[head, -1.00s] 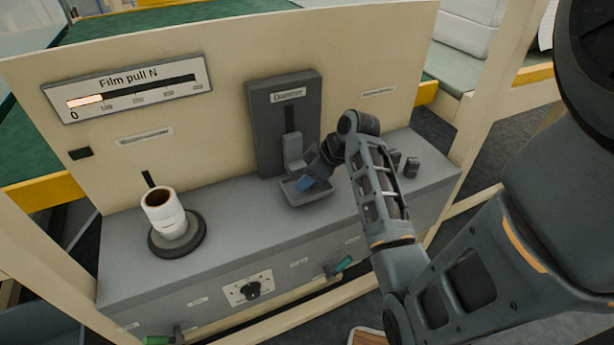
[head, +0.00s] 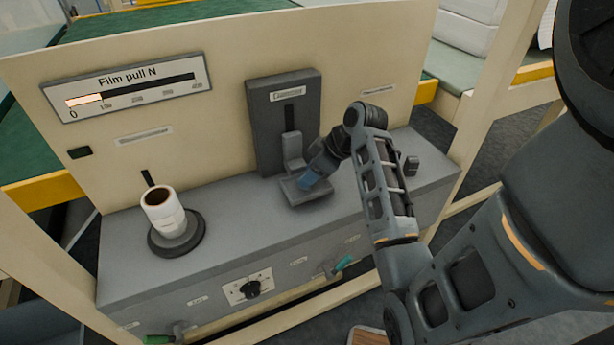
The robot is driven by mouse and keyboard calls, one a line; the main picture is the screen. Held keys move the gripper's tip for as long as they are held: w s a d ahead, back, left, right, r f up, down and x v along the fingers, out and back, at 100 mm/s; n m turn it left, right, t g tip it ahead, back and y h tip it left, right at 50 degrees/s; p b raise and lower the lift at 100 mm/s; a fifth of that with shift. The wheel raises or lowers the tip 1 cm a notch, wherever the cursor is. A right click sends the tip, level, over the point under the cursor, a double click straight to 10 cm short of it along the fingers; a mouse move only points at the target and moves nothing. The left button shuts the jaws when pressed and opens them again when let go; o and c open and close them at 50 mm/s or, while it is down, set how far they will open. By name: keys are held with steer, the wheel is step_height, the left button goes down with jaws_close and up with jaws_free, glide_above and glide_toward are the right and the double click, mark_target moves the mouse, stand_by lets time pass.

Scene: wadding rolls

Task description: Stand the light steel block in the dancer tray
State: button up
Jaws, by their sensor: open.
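The dancer tray (head: 318,196) is a small grey tray below the slotted dark grey Dancer panel (head: 265,125), joined to a grey upright bracket (head: 294,150). My gripper (head: 306,184) is tilted down at the tray, its blue end part over it; the jaws are open, but the fingertips are too small to make out. Whether a block stands in the tray beneath the gripper I cannot tell. One small dark grey block (head: 412,166) shows on the bench right of my forearm. My arm may hide others, and I cannot tell which is the light steel block.
A white roll with a brown core (head: 163,212) stands on a dark round base (head: 190,238) at the left. The Film pull N gauge (head: 130,90) has a short lit bar near 0. The grey bench top (head: 245,215) is clear between the roll and the tray.

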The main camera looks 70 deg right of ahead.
steer(key=v, duration=1)
steer(key=w+a+f+m+t+h, duration=0.15)
steer(key=a+f, duration=0.35)
steer(key=a, duration=0.6)
steer(key=w+a+f+m+t+h, duration=0.15)
steer(key=a+f, duration=0.25)
steer(key=a, duration=0.6)
steer(key=s+a+r+n+t+y, duration=0.3)
steer(key=s+a+r+t, duration=0.2)
steer(key=s+a+r, duration=0.7)
steer(key=shift+s+a+r+n, duration=0.4)
steer(key=shift+a+r, duration=0.2)
steer(key=shift+a, duration=0.55)
